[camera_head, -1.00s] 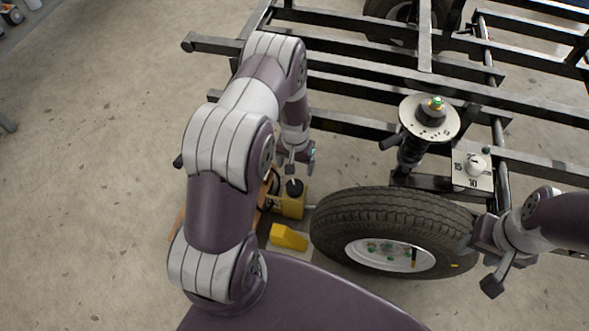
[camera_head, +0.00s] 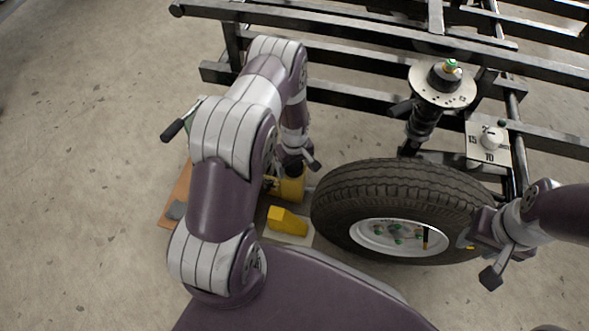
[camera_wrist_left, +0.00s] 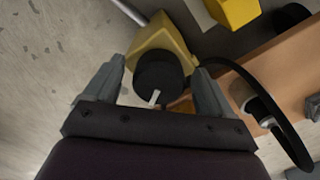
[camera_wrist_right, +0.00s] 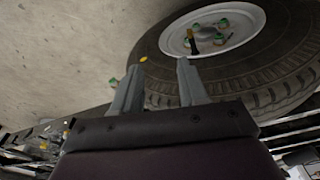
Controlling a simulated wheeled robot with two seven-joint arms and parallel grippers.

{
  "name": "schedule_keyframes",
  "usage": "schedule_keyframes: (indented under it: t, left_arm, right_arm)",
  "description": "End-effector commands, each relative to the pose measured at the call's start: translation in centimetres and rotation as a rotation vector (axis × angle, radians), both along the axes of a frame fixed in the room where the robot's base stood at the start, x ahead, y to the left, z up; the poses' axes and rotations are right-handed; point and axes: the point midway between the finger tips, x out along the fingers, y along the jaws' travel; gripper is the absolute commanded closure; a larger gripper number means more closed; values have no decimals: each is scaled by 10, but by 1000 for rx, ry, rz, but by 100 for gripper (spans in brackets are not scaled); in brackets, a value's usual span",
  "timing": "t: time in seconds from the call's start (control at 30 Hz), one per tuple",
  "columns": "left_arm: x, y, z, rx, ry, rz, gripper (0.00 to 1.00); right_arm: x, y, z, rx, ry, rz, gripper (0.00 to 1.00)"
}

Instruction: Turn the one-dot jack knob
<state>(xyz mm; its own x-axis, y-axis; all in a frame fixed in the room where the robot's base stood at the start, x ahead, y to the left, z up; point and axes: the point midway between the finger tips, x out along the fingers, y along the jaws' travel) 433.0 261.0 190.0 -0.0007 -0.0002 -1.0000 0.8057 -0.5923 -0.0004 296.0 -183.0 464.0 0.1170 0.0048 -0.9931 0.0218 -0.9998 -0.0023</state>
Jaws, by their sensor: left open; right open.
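A black round knob (camera_wrist_left: 159,76) with a white pointer mark sits on top of a yellow jack (camera_wrist_left: 158,42) in the left wrist view. My left gripper (camera_wrist_left: 162,78) is open, with its fingers on either side of the knob; I cannot tell whether they touch it. In the head view the yellow jack (camera_head: 291,188) stands left of the tire, and my left gripper (camera_head: 296,164) covers the knob there. Dots on the knob cannot be made out. My right gripper (camera_wrist_right: 158,80) is open and empty beside the wheel.
A yellow block (camera_head: 287,221) lies on a light plate in front of the jack. A brown board (camera_head: 177,198) is at the left. The black frame with a strut (camera_head: 421,122) and a numbered dial plate (camera_head: 487,141) is behind.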

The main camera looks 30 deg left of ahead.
Motion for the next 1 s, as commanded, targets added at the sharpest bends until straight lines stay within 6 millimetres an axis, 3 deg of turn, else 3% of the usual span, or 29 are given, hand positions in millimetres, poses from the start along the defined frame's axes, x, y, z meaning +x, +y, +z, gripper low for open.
schedule_keyframes:
  t: [0.27,0.4,0.43,0.77,1.0]
  left_arm:
    - [0,0,-1,0,0,0,19]
    - [0,0,-1,0,0,0,65]
    - [0,0,-1,0,0,0,68]
    - [0,0,1,0,0,-43,67]
    - [-1,1,3,0,1,-192,67]
  right_arm:
    - [0,0,0,0,0,0,57]
    - [0,0,0,0,0,0,57]
    - [0,0,0,0,0,0,57]
    - [0,0,6,0,0,0,57]
    - [0,0,22,0,0,0,57]
